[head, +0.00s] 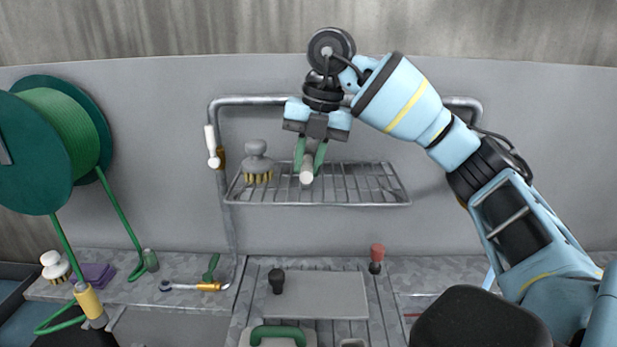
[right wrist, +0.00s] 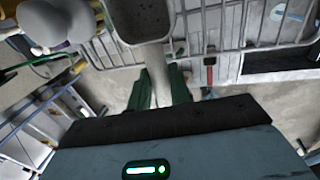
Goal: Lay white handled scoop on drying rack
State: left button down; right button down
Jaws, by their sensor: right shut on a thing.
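My right gripper (head: 310,158) is above the wire drying rack (head: 375,190) on the back wall. Its green fingers are shut on the white handle of the scoop (head: 306,174), whose handle end points toward the head camera. In the right wrist view the handle of the scoop (right wrist: 155,60) runs between the fingers (right wrist: 158,92), and its grey bowl lies beyond them near the rack bars (right wrist: 235,25). I cannot tell whether the scoop touches the rack. The bowl is hidden in the head view. My left gripper is not in view.
A grey brush (head: 257,163) stands on the rack's left part; the right part is bare. A white spray handle (head: 212,147) hangs beside the pipe frame. A green hose reel (head: 50,140) is at left. Below are a counter with a grey board (head: 318,295) and a red-topped item (head: 376,257).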

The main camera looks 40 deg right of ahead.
aim_at(312, 163)
jog(key=shift+f, duration=1.75)
jog(key=c, duration=1.3)
grip_release()
jog(key=shift+f, duration=0.15)
jog(key=r, duration=0.4)
jog(key=s+d+r, duration=0.1)
jog(key=r, duration=0.7)
jog(key=shift+s+d, duration=0.35)
